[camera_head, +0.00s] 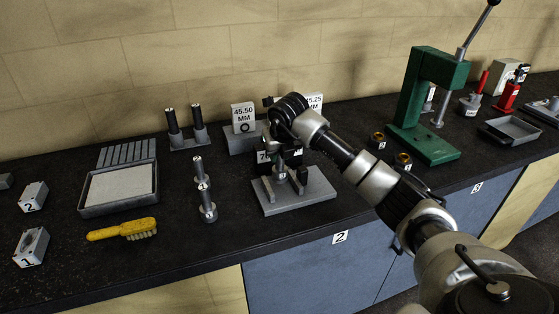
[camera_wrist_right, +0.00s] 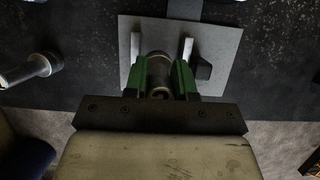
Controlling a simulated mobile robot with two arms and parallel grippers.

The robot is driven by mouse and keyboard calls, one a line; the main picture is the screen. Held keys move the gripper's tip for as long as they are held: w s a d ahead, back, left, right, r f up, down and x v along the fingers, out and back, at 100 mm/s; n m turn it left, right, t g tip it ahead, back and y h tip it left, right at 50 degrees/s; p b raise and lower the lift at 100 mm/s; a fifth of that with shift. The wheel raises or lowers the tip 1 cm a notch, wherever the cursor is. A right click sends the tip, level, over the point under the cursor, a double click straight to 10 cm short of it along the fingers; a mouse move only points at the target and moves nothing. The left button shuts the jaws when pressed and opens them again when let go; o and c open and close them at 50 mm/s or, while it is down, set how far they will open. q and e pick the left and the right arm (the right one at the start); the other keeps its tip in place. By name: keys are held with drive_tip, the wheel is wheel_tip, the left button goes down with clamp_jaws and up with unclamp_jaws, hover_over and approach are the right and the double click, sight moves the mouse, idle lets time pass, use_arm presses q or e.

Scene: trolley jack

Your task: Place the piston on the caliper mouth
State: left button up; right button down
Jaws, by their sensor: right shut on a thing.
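My right gripper (camera_head: 286,168) reaches down over a grey base plate with upright posts. In the right wrist view its green-sided fingers (camera_wrist_right: 160,78) are shut on a short metal cylinder, which looks like the piston (camera_wrist_right: 158,68), between two pale upright bars of the plate (camera_wrist_right: 222,62). I cannot tell whether the cylinder touches the plate. A grey block marked 1 (camera_head: 31,247), with a round opening, stands at the front left; a similar block (camera_head: 34,196) stands behind it. These may be calipers; I cannot tell for sure. My left gripper is not in view.
A green press (camera_head: 428,148) and small brass rings (camera_head: 403,159) are to the right.

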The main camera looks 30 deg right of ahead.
sight(279, 163)
wheel_tip(279, 163, down, 3)
drive_tip(key=shift+f+p, duration=0.1)
drive_tip(key=shift+p, duration=0.5)
drive_tip(key=shift+f, duration=0.1)
drive_tip(key=shift+f, duration=0.1)
drive_tip(key=c, duration=0.9)
unclamp_jaws()
drive_tip(key=shift+s, duration=0.1)
drive_tip(key=shift+r, duration=0.2)
drive_tip(key=shift+b+v, duration=1.4)
drive_tip(key=shift+v, duration=4.5)
